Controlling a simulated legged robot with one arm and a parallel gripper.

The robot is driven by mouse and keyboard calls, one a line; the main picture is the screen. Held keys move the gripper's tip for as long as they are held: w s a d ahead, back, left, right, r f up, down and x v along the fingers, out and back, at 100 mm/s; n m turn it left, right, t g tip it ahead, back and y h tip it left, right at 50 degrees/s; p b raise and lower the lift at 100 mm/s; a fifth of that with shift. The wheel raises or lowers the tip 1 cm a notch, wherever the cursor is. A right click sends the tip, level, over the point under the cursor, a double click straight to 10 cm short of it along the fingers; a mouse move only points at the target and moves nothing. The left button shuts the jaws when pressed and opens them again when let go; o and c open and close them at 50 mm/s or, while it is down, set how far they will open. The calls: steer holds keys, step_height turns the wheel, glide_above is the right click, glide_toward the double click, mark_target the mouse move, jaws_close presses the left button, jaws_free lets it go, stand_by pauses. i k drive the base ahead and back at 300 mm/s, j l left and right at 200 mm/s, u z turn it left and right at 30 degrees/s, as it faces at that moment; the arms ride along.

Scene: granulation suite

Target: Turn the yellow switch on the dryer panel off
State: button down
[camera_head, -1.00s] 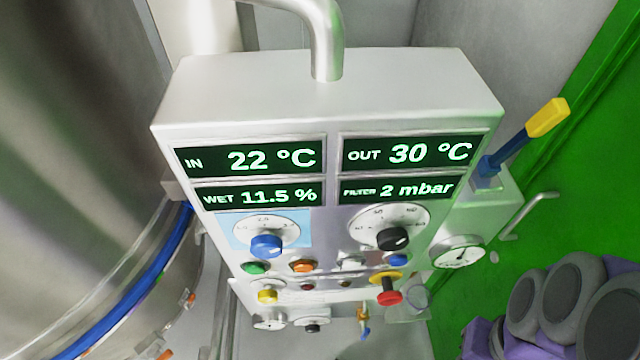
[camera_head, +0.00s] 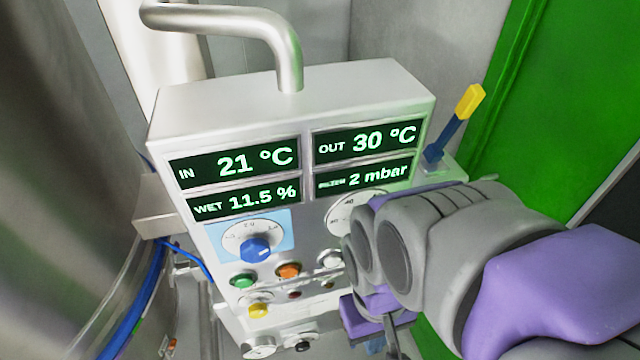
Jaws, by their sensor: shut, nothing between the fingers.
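The dryer panel (camera_head: 290,110) is a pale box with four green-lit displays and knobs below them. A yellow switch (camera_head: 258,310) sits low on its left side, under the green button (camera_head: 243,281). Its exact setting is too small to tell. My gripper (camera_head: 388,340) is at the lower middle, right of the yellow switch and apart from it. It is shut and empty, with its tips partly cut off by the bottom edge.
A blue knob (camera_head: 256,248) and an orange button (camera_head: 288,271) are above and near the yellow switch. A yellow-tipped blue lever (camera_head: 455,125) stands at the panel's right. A bent pipe (camera_head: 285,60) rises from its top. A steel vessel (camera_head: 60,180) stands at left.

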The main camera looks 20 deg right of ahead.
mark_target(258, 309)
steer(key=k+l, duration=0.1)
steer(key=k, duration=0.55)
steer(key=k+l, duration=0.1)
steer(key=k, duration=0.5)
steer(key=u, duration=0.05)
